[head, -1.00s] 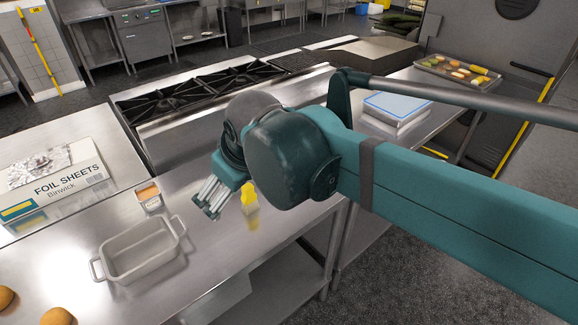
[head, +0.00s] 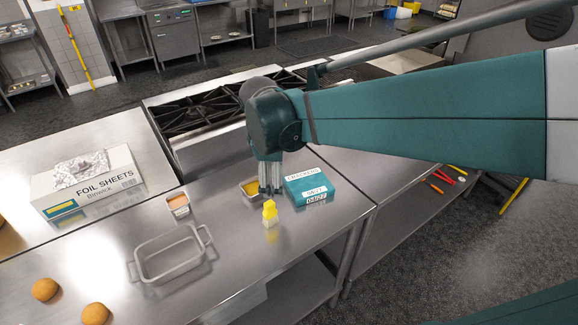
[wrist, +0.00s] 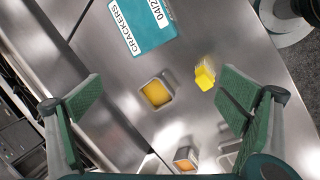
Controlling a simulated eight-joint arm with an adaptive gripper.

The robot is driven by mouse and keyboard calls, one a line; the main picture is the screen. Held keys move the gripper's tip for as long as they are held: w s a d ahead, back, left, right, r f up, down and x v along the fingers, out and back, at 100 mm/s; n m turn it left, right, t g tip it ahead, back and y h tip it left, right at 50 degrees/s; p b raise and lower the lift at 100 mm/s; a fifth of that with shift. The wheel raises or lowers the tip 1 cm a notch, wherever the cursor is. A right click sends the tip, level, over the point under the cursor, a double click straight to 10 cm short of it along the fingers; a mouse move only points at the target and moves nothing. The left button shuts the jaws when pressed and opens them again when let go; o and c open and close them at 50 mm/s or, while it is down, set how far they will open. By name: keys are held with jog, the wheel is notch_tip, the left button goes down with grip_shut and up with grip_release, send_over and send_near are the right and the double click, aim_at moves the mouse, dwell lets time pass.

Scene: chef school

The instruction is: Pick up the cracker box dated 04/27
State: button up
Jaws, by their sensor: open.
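The teal cracker box (head: 307,187) lies flat on the steel counter, with white labels reading "CRACKERS" and what looks like "04/27". It also shows at the top of the wrist view (wrist: 150,38), where the date is cut off by the frame edge. My gripper (head: 270,188) points down just left of the box, above the counter. In the wrist view my gripper (wrist: 160,103) is open and empty, its green-padded fingers wide apart. The box lies beyond the fingertips, not between them.
A small tub of yellow food (head: 250,189) and a yellow-topped item (head: 270,214) stand close to the box. A tub of orange food (head: 178,204), an empty baking dish (head: 170,256) and a foil sheets box (head: 90,185) are left. The stove (head: 200,105) is behind.

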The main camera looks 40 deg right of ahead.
jog(key=w+d+f+n+g+h+p, duration=0.1)
jog(key=w+d+f+n+g+p, duration=0.15)
jog(key=d+n+p, duration=0.55)
jog(key=m+g, duration=0.1)
jog(key=m, duration=0.1)
send_over(308, 183)
jog(key=a, duration=0.3)
jog(key=f, duration=0.5)
jog(key=shift+w+f+b, duration=0.1)
jog(key=shift+w+b, duration=0.25)
jog(key=shift+w, duration=0.05)
jog(key=shift+x, duration=1.25)
jog(key=shift+f, duration=0.1)
jog(key=shift+x, duration=2.5)
